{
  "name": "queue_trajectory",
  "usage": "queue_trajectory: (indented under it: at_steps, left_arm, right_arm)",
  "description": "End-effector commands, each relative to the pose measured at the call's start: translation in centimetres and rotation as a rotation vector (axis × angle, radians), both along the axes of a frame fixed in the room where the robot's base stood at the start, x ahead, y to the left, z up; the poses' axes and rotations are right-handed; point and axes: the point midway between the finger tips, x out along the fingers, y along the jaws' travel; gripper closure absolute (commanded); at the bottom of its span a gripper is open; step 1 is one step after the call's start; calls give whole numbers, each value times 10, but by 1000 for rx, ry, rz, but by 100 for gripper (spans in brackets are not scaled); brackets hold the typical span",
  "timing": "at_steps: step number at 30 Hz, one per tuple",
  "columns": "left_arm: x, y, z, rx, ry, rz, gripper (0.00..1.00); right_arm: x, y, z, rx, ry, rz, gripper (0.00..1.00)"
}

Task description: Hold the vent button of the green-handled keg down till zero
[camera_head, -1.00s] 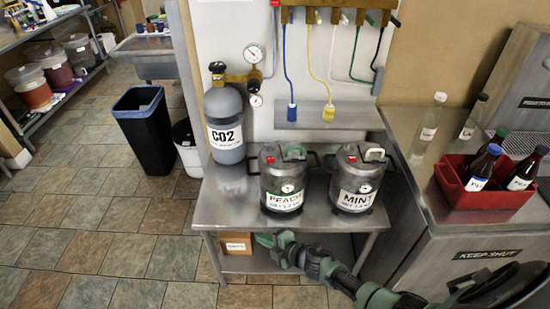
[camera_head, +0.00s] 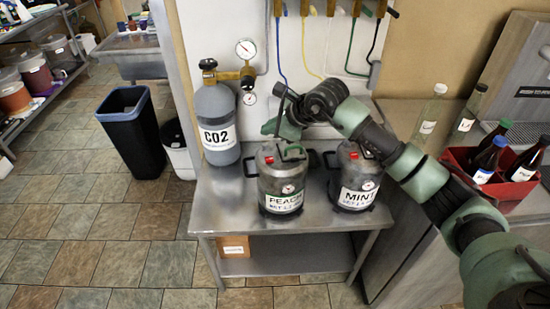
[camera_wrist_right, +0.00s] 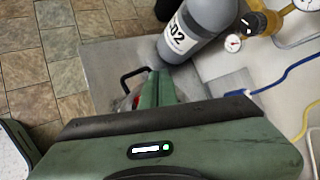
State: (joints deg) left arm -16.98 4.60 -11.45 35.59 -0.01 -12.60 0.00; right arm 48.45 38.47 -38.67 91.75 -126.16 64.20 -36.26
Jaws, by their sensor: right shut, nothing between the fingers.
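The green-handled keg (camera_head: 282,200), labelled PEACH, stands on the steel table in the head view. Its red button (camera_head: 269,160) shows on the left of its lid, and a small dial (camera_head: 288,189) is on its front, too small to read. My right gripper (camera_head: 270,128) is shut and empty, above and behind the keg's lid, apart from the red button in the picture. In the right wrist view my shut fingers (camera_wrist_right: 156,78) hide most of the keg; its black side handle (camera_wrist_right: 132,76) and a sliver of red show beside them. My left gripper is not in view.
The MINT keg (camera_head: 356,190) stands close on the right, under my right arm. A CO2 cylinder (camera_head: 215,112) with gauges stands on the left. Coloured hoses (camera_head: 283,50) hang behind. A red crate (camera_head: 500,190) of bottles is on the right counter. The table's front strip is clear.

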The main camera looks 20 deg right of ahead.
Motion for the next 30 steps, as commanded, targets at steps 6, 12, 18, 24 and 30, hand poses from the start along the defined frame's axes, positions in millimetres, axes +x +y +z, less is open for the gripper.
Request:
queue_trajectory:
  at_steps: [6, 12, 18, 24, 30]
  left_arm:
    - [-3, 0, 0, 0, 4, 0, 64]
    - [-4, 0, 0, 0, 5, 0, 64]
    - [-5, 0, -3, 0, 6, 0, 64]
    - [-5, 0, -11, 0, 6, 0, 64]
    - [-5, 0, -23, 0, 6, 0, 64]
  right_arm:
    - [2, -7, 8, -55, -25, 2, 100]
    - [2, -7, 8, -52, -24, 1, 100]
    - [2, -7, 3, -50, -23, 1, 100]
    - [2, -7, -15, -48, -21, 1, 100]
    - [2, -7, -43, -49, -22, 1, 100]
